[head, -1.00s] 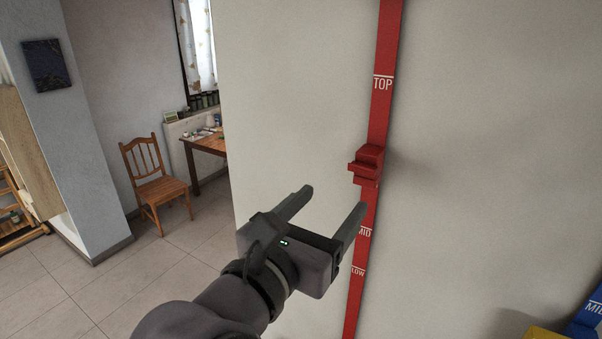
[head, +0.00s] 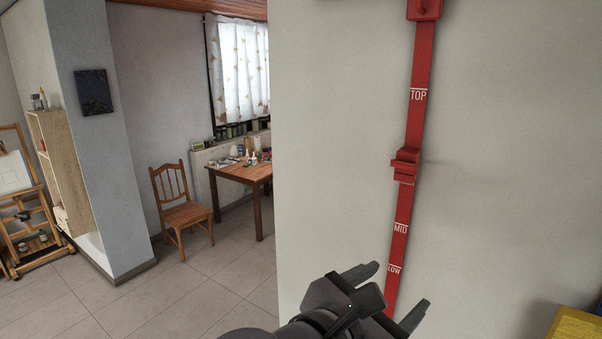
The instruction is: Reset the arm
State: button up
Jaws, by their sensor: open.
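My gripper (head: 393,288) is low in the head view, in front of the lower end of a red vertical rail (head: 402,213) on a pale wall. Its two fingers are apart with nothing between them. A red slider block (head: 406,163) sits on the rail between the TOP and MID marks. My gripper is below the slider and apart from it. The LOW mark shows just above my gripper. The lowest part of the rail is partly hidden behind my gripper.
A wooden chair (head: 181,212) and a wooden table (head: 243,174) with small items stand at the left, past the wall's edge. An easel (head: 22,200) is at the far left. A yellow thing (head: 575,325) shows at the bottom right. The tiled floor (head: 170,295) is clear.

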jog(key=s+d+f+m+g+y+b, duration=0.2)
jog(key=s+f+m+b, duration=0.25)
jog(key=f, duration=0.55)
jog(key=s+d+f+m+g+y+b, duration=0.1)
jog(key=s+d+f+m+g+b, duration=0.2)
jog(key=f+b, duration=0.45)
jog(key=s+d+f+m+g+y+b, duration=0.15)
jog(key=s+f+m+b, duration=0.35)
jog(key=f, duration=0.6)
jog(key=a+f+m+t+y+b, duration=0.1)
jog(key=a+f+m+y+b, duration=0.7)
jog(key=f+m+b, duration=0.4)
notch_tip(320, 180, down, 2)
jog(key=a+m, duration=0.1)
jog(key=m, duration=0.3)
jog(key=shift+w+f+m, duration=0.15)
jog(key=shift+f+m, duration=0.1)
jog(key=shift+m, duration=0.1)
jog(key=shift+b, duration=0.3)
